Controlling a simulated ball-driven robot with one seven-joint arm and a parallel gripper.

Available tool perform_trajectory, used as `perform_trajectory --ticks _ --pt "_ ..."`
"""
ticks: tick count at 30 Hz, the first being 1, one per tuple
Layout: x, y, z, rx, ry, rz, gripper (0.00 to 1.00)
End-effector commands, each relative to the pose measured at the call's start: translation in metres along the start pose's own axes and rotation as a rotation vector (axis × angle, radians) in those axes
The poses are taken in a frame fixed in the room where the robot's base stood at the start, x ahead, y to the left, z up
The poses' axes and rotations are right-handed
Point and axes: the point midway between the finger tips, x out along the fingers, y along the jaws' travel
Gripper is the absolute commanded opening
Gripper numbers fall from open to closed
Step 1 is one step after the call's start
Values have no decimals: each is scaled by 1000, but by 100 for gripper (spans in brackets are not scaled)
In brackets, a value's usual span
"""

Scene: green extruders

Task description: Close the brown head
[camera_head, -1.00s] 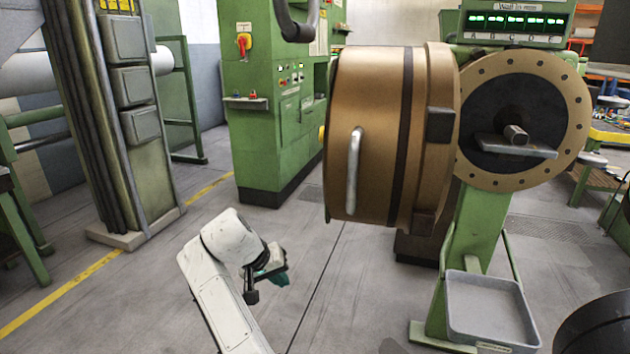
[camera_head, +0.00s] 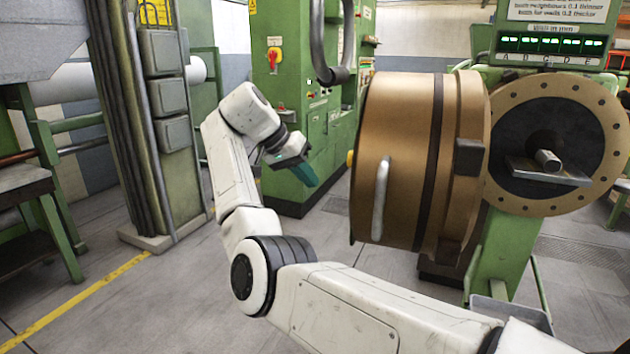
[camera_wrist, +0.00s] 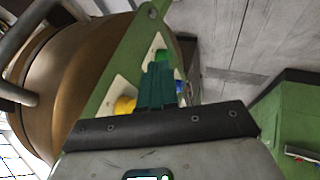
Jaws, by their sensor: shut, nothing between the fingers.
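The brown head (camera_head: 400,160) is a large brown drum with a dark band and a pale vertical handle (camera_head: 381,200) on its left side. It stands swung out to the left of the round, bolt-holed flange (camera_head: 607,130) on the green machine. In the wrist view the brown head (camera_wrist: 75,75) fills the left side, with a grey bar at far left. My gripper (camera_head: 304,175) is left of the head and its handle, apart from both. Its teal fingers are shut and empty; they also show in the wrist view (camera_wrist: 157,85).
A green control cabinet (camera_head: 290,60) stands behind my gripper. A column with grey boxes (camera_head: 168,97) is at left. A grey tray (camera_head: 510,312) sits low at the machine's foot, partly hidden by my arm.

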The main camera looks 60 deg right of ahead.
Motion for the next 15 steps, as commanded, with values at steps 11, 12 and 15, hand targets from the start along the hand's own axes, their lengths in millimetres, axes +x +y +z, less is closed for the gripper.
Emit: perform_trajectory --ticks 11,12,15 --pt "75 0 0 -1 -1 2 0" --pt "81 1 0 -1 -1 1 0" --pt "85 15 0 2 1 -2 0"
